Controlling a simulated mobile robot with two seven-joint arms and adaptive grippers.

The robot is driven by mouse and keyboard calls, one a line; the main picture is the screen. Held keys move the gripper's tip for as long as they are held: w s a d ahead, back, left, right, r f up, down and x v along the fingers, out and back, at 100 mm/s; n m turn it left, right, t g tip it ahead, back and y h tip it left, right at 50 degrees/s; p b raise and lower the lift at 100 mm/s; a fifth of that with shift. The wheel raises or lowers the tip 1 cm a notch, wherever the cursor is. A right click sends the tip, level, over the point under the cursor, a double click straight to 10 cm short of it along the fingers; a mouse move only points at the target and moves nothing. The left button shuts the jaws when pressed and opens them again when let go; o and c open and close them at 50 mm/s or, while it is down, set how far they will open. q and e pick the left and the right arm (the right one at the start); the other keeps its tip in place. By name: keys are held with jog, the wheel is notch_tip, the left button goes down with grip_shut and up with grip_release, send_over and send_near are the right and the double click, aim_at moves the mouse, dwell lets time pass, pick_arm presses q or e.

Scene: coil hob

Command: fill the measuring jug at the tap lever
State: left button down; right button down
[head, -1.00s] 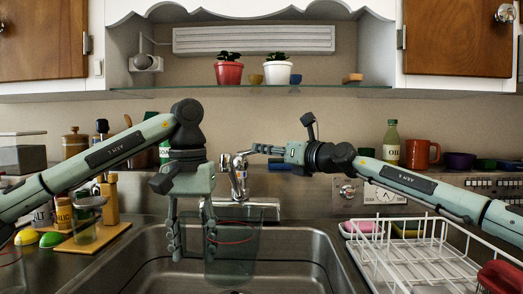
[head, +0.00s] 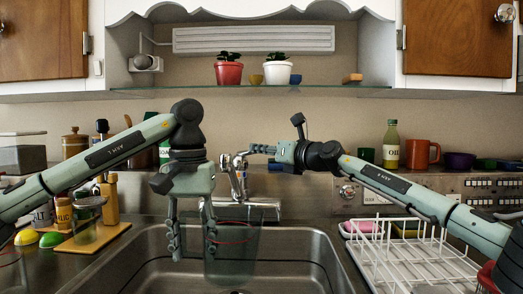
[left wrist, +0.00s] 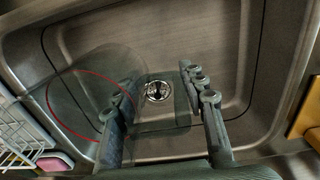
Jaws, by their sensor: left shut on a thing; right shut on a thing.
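The measuring jug (head: 240,262) is clear, with a red ring, and hangs upright over the sink basin below the tap (head: 238,182). My left gripper (head: 194,250) is shut on the jug's left side. In the left wrist view the fingers of my left gripper (left wrist: 165,110) straddle part of the see-through jug (left wrist: 62,78). My right gripper (head: 256,149) is shut on the tap lever (head: 239,158) at the top of the tap; its fingertips hide part of the lever. I cannot make out a water stream or a water level.
The steel sink (head: 312,262) lies around the jug, its drain (left wrist: 158,91) below. A white dish rack (head: 415,262) stands to the right. A wooden board (head: 92,238) with jars is at the left. Bottles and a red mug (head: 421,154) line the back ledge.

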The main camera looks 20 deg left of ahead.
jog(key=shift+r, duration=0.15)
jog(key=shift+w+a+r+g+h, duration=0.2)
jog(key=shift+r+g+h, duration=0.1)
jog(key=shift+r+h, duration=0.25)
jog(key=shift+a+r+h, duration=0.15)
jog(key=shift+r+h, duration=0.15)
jog(key=shift+h, duration=0.25)
jog(key=shift+g, duration=0.3)
jog(key=c, duration=1.5)
grip_release()
jog(key=shift+d+r, duration=0.15)
jog(key=shift+d, duration=0.15)
jog(key=v, duration=1.1)
jog(key=shift+s+d, duration=0.15)
jog(key=shift+s, duration=0.1)
